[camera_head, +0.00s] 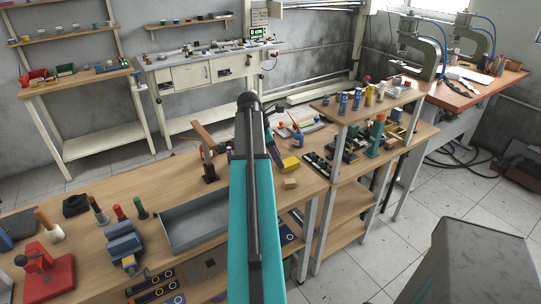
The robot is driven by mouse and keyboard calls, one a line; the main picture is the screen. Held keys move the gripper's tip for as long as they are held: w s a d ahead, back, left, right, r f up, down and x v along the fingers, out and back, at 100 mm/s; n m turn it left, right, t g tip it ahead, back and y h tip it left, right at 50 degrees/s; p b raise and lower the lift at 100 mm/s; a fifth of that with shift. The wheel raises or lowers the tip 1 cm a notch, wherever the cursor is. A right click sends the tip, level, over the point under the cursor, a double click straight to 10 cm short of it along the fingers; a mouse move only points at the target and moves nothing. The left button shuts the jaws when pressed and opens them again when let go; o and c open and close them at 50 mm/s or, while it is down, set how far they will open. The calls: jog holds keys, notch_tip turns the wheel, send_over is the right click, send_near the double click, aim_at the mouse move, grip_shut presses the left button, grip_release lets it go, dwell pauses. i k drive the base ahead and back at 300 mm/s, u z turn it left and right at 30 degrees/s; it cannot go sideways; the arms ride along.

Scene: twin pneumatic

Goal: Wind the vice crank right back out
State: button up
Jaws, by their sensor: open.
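A blue bench vice (124,243) sits near the front edge of the wooden workbench, at the lower left. A small lighter part (129,264) shows at its near end; it is too small to tell whether this is the crank or how far out it is wound. My teal arm (250,220) rises through the middle of the view, right of the vice and well apart from it. The arm bends at a dark joint at the top, and what lies beyond is largely hidden behind it. I cannot make out my gripper.
A grey metal tray (190,243) lies right of the vice. A red hand-press-like tool (47,270) stands to its left, with several upright handled tools behind. A raised shelf (362,104) with cans stands at the right. Bare wood (150,185) lies behind the tools.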

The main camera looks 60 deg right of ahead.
aim_at(132, 273)
jog(key=k, duration=1)
